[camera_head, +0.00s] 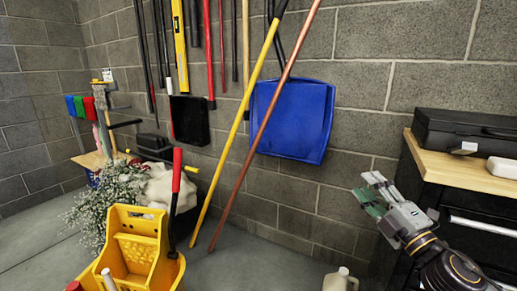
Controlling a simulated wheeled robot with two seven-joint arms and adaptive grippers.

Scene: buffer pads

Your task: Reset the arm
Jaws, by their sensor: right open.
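My right gripper (372,195) comes in from the lower right. Its grey and green fingers point up and to the left, in front of the grey block wall. The fingers stand apart and nothing shows between them. The gripper is just left of the dark cabinet. My left gripper is out of the picture.
A dark cabinet (407,190) with a wooden top (450,165) stands at right, bearing a black case (470,130). A yellow mop bucket (135,245) is at lower left. A blue dustpan (305,120) hangs behind leaning poles. A pale jug (340,281) is at bottom.

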